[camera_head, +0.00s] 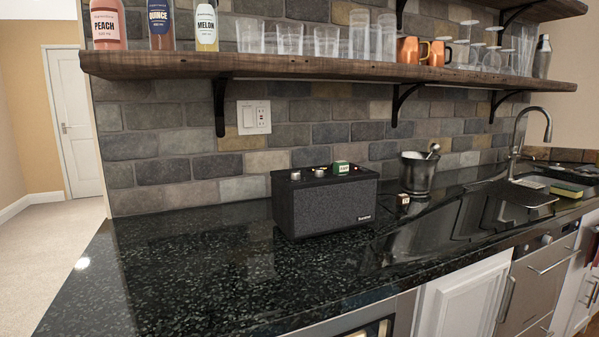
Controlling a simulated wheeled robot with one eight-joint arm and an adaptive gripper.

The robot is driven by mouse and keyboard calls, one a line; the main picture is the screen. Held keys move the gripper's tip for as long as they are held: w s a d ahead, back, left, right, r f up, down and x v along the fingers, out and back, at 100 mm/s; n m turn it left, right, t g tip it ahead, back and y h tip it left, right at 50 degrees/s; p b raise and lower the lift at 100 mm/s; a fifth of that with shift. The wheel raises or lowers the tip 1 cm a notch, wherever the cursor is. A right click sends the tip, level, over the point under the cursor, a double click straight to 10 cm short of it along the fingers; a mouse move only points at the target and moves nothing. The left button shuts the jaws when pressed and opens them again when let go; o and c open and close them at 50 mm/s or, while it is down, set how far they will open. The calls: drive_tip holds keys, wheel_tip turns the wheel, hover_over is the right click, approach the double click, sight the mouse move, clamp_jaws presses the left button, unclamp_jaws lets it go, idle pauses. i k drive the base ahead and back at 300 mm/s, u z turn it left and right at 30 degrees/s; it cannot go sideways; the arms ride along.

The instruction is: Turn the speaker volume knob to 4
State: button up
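A black speaker (325,207) with a dark cloth front stands on the black speckled counter, set a little back from its front edge. Its top carries small silver knobs: a left knob (295,175) and another knob (320,172) to the right of it. The knob markings are too small to read, and I cannot tell which knob is for volume. My gripper is not in view.
The counter (190,260) is clear left of the speaker. A metal ice bucket (416,175) and a small cube-like item (403,199) stand to its right, then a sink (527,196) with a tall faucet (520,135). A wooden shelf (330,69) with bottles and glasses hangs above.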

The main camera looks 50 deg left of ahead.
sight(295, 175)
drive_tip(key=u, duration=0.1)
drive_tip(key=k, duration=0.2)
drive_tip(key=u, duration=2.3)
